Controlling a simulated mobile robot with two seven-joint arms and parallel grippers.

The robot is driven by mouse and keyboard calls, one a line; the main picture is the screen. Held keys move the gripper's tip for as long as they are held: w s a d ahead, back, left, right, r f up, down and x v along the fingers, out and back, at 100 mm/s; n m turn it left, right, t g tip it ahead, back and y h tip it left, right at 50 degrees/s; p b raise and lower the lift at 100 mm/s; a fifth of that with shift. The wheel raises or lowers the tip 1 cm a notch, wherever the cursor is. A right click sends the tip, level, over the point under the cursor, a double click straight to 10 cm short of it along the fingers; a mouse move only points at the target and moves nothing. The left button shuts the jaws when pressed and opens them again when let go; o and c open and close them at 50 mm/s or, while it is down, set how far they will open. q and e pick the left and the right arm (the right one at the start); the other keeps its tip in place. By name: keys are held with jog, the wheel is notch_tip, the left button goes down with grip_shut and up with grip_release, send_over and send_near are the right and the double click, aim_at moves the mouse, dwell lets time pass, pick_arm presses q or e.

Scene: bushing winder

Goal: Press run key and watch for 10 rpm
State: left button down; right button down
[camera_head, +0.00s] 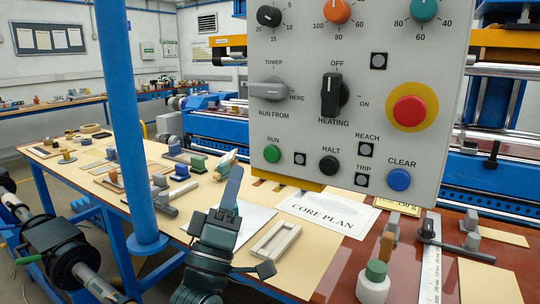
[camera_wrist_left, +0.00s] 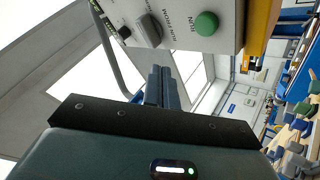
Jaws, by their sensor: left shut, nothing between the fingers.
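The grey control panel (camera_head: 335,120) fills the upper middle of the head view. Its green RUN key (camera_head: 272,153) is at the lower left, and the same key shows in the left wrist view (camera_wrist_left: 206,23). My left gripper (camera_head: 235,172) is below and left of the key, fingers pointing up, apart from the key in the picture. In the left wrist view its fingers (camera_wrist_left: 163,78) are together and empty, below the panel's edge. A black knob (camera_head: 269,16) with a number scale is at the panel's upper left. No rpm readout can be made out. My right gripper is out of view.
Other panel controls are the black HALT key (camera_head: 327,165), blue CLEAR key (camera_head: 399,180), red stop button (camera_head: 409,111) and grey RUN FROM lever (camera_head: 269,90). A blue post (camera_head: 128,120) stands left of my gripper. Parts and a CORE PLAN sheet (camera_head: 328,211) lie on the table below.

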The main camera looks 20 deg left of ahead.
aim_at(271, 154)
pick_arm(q)
jog(key=w, duration=0.5)
jog(key=w+d, duration=0.1)
jog(key=w, duration=0.1)
jog(key=shift+w+b, duration=0.3)
jog(key=shift+w, duration=0.05)
jog(key=shift+w+d, duration=0.1)
jog(key=shift+w, duration=0.05)
dwell(1.6)
jog(key=shift+w, duration=0.25)
